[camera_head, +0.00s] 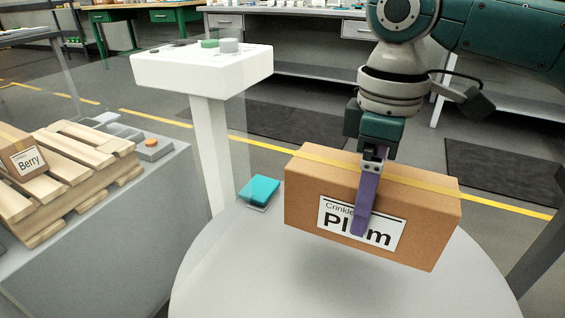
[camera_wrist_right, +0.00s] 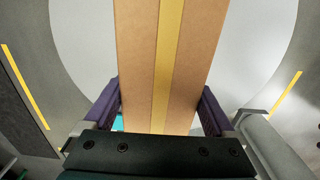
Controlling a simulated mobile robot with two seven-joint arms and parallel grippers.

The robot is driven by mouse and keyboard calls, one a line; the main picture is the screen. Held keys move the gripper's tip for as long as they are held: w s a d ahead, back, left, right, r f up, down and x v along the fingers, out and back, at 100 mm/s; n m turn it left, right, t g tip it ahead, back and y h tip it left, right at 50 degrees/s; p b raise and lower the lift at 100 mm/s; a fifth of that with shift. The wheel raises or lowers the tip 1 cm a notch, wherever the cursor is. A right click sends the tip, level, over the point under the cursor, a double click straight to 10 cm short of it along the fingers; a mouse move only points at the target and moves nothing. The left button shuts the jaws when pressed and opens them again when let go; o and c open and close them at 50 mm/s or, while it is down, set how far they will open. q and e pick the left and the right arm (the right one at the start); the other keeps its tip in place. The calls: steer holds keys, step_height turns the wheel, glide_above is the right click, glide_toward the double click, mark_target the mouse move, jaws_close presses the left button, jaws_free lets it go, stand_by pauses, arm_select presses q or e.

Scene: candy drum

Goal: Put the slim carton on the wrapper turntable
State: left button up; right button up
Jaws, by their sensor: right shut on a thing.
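The slim carton (camera_head: 420,212) is brown, with yellow tape along its top and a white label reading "Crinkle Plum". My right gripper (camera_head: 365,200) is shut on it from above, with a purple finger across the label. In the right wrist view the carton (camera_wrist_right: 190,60) lies between both purple fingers of the right gripper (camera_wrist_right: 160,105). The wrapper turntable (camera_head: 215,265) is a round light grey disc beneath the carton. A shadow shows on the disc below the carton, which appears slightly above it. My left gripper is out of view.
A teal block (camera_head: 260,190) sits at the turntable's far left edge. A white control pedestal (camera_head: 205,70) stands behind it. At left, a wooden pallet (camera_head: 70,160) bears a box labelled "Berry" (camera_head: 22,158). The turntable's front and left surface is clear.

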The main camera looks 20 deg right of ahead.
step_height(320, 180, down, 4)
steer(key=shift+r+b, duration=0.2)
steer(key=shift+b, duration=0.2)
step_height(320, 180, down, 4)
steer(key=shift+f+b, duration=0.2)
steer(key=shift+b, duration=0.75)
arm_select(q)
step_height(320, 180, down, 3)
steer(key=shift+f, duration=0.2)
arm_select(e)
steer(key=shift+r, duration=0.1)
steer(key=o, duration=1.6)
steer(key=shift+c, duration=0.2)
